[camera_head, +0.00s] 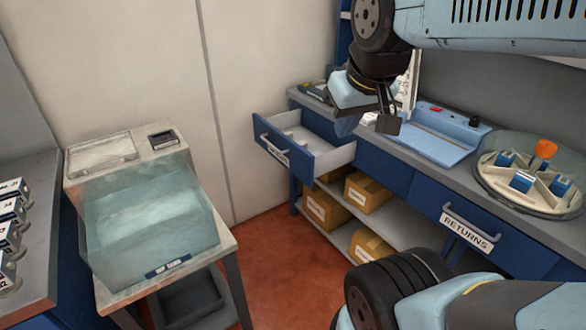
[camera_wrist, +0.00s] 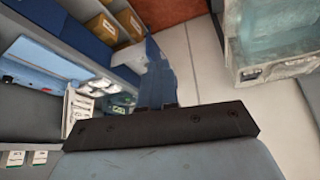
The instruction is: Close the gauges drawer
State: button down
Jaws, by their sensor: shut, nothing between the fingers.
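The gauges drawer (camera_head: 318,160) is pulled out from the left end of the blue workbench in the head view. Its front carries a pale handle and a label too small to read, and its light tray shows. My gripper (camera_head: 346,127) is above the drawer's rear right part, near the bench edge, pointing down. It looks apart from the drawer front, but contact with the drawer cannot be told.
A RETURNS drawer (camera_head: 466,230) is at the bench's right, below a round divided tray (camera_head: 528,207). Cardboard boxes (camera_head: 327,210) fill the lower shelves. A stand with a clear-covered basin (camera_head: 150,222) is at left. Red floor (camera_head: 275,270) is open between stand and bench.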

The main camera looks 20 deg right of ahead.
jog(key=w+f+n+g+h, duration=0.25)
jog(key=w+f+n, duration=0.35)
jog(key=w+n, duration=0.4)
jog(key=w+f+n+g+h, duration=0.1)
jog(key=w+f+n+h, duration=0.2)
jog(key=w+f+n, duration=0.5)
jog(key=w+a+f+n+h, duration=0.25)
jog(key=w+f+n, duration=0.55)
jog(key=n, duration=0.4)
jog(key=n+t, duration=0.1)
jog(key=n, duration=0.8)
send_near(308, 177)
notch_tip(308, 177, down, 5)
jog(key=d, duration=0.2)
jog(key=shift+w+d+r+h, duration=0.2)
jog(key=shift+w+d+h, duration=0.2)
jog(key=shift+w+d, duration=0.35)
